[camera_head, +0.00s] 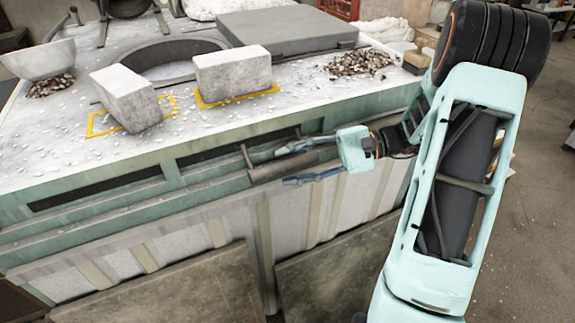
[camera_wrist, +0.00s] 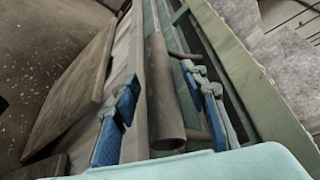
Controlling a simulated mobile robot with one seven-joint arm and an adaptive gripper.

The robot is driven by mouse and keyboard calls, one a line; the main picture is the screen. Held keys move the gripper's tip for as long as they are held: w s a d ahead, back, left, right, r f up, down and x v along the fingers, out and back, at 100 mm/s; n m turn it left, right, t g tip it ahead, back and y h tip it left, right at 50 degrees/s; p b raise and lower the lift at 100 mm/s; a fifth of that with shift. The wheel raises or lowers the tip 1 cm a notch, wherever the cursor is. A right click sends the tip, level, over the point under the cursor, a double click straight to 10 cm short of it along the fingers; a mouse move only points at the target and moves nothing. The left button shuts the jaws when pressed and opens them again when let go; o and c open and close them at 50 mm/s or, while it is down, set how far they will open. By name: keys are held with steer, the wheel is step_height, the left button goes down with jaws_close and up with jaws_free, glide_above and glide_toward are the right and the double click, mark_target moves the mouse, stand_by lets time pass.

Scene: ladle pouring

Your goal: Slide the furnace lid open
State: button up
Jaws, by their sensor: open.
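A thick grey slab (camera_head: 285,28), which looks like the furnace lid, lies on the furnace top (camera_head: 60,140). It sits right of a round dark ring (camera_head: 170,58) whose inside shows grey. A grey cylindrical handle (camera_head: 268,171) stands out on posts from a slot in the furnace's front side. My gripper (camera_head: 284,166) is open at this handle, one finger above it and one below. In the wrist view, the handle (camera_wrist: 160,85) runs between the two blue-padded fingers (camera_wrist: 163,90), with visible gaps on both sides.
Two pale blocks (camera_head: 130,98) (camera_head: 232,73) stand on the top near yellow outlines. Small brown chunks (camera_head: 358,63) lie in a heap at right. A bowl (camera_head: 38,60) is at far left. Stone slabs (camera_head: 190,290) lean below. Open floor (camera_head: 530,240) lies right.

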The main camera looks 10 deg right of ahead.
steer(key=v, duration=1.1)
